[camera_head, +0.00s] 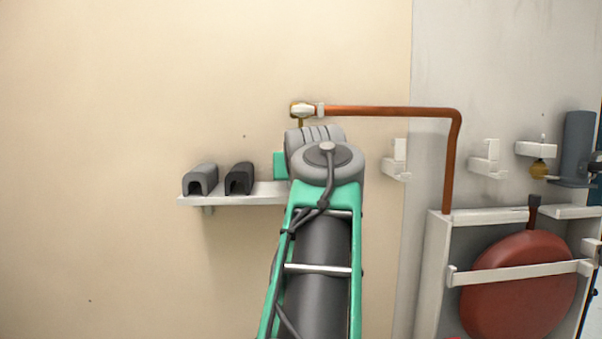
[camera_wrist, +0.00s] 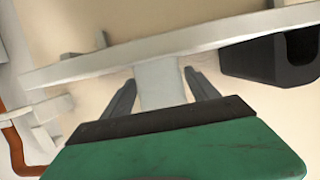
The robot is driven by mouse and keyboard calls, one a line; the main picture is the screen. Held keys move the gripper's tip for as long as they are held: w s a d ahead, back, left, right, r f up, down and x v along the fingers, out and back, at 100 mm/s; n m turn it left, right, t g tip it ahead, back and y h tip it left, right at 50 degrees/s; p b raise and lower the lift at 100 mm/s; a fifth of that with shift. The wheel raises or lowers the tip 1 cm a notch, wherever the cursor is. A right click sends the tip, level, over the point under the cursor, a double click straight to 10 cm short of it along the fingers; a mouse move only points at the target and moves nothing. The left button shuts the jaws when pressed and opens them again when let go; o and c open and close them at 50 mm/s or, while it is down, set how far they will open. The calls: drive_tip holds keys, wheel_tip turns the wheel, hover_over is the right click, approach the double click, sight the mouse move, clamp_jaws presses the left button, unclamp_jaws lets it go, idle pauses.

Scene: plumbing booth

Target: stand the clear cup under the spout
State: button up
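A pale, washed-out upright piece that looks like the clear cup (camera_wrist: 161,82) is against the shelf in the wrist view, between my gripper's fingers. My gripper (camera_wrist: 160,78) is open, with one finger on each side of it and thin slits seeming to show beside it. In the head view my arm hides the cup and the fingers. The spout (camera_head: 300,122) is a short brass piece pointing down from a fitting at the left end of the copper pipe, just above my wrist.
The wall shelf (camera_head: 250,199) also carries a grey channel piece (camera_head: 200,180) and a black one (camera_head: 239,179), left of my wrist. The copper pipe (camera_head: 400,111) runs right, then bends down. White brackets (camera_head: 397,165) and a red tank (camera_head: 520,285) are on the right.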

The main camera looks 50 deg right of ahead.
drive_tip(key=shift+o, duration=1.2)
